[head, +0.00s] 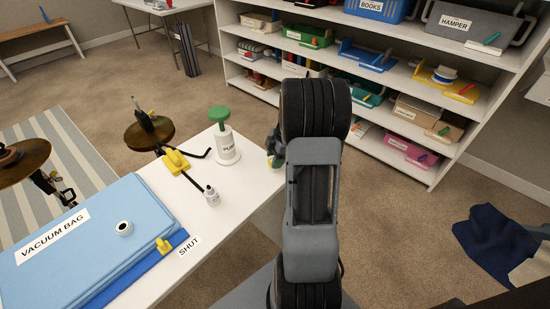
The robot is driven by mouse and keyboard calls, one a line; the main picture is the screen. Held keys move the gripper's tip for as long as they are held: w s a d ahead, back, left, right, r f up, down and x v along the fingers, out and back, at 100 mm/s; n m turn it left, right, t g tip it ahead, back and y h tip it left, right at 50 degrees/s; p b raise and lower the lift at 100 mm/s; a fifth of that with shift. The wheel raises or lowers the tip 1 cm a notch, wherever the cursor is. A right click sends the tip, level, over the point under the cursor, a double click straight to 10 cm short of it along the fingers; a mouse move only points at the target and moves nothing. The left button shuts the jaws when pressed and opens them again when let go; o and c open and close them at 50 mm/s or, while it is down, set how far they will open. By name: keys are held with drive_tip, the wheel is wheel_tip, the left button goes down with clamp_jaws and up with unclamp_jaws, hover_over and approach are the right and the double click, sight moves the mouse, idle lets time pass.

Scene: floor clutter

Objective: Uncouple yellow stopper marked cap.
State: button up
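No lettering reading "cap" can be made out. A yellow piece (176,160) lies on the white table, with a thin black rod or hose by it. A smaller yellow piece (165,244) sits at the edge of the blue vacuum bag (75,240), near a label reading SHUT. My gripper (275,149) is mostly hidden behind my arm, at the table's right edge, to the right of both yellow pieces. A green bit shows by it. Whether it is open or shut cannot be seen.
A white pump (227,146) with a green handle stands near my gripper. Shelves (390,140) with bins are behind. Dark blue cloth (497,245) lies on the floor at right.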

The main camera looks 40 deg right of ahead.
drive_tip(key=o, duration=0.5)
drive_tip(key=shift+c, duration=0.2)
drive_tip(key=shift+r, duration=0.1)
drive_tip(key=p+v, duration=0.1)
drive_tip(key=v, duration=1.2)
drive_tip(key=shift+r, duration=0.35)
